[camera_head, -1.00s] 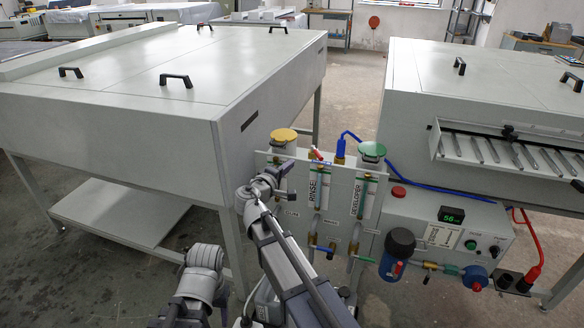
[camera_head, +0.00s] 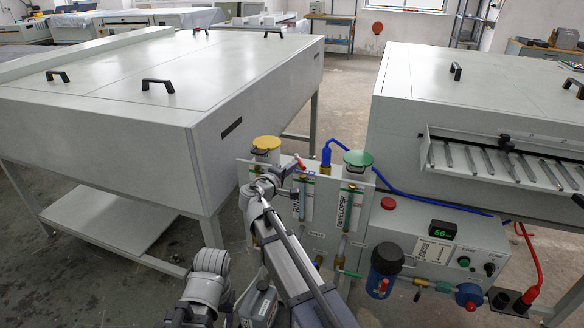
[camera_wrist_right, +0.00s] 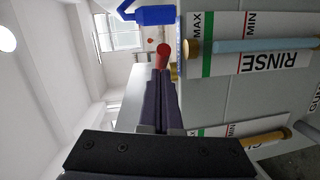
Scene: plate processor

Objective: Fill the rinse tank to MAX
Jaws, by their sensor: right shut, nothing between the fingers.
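The rinse gauge (camera_head: 307,203) is an upright tube on the grey panel, its label partly hidden by my right arm. The right wrist view shows the RINSE label (camera_wrist_right: 272,62) sideways, with a green MAX line, a red MIN line and a pale blue tube (camera_wrist_right: 265,45). My left gripper is not visible.
A yellow cap (camera_head: 266,143) and a green cap (camera_head: 358,158) stand behind the panel (camera_head: 318,240). A blue hose fitting (camera_head: 326,153) rises between them. The developer gauge (camera_head: 350,208) is to the right. Large grey machines (camera_head: 110,110) flank the panel.

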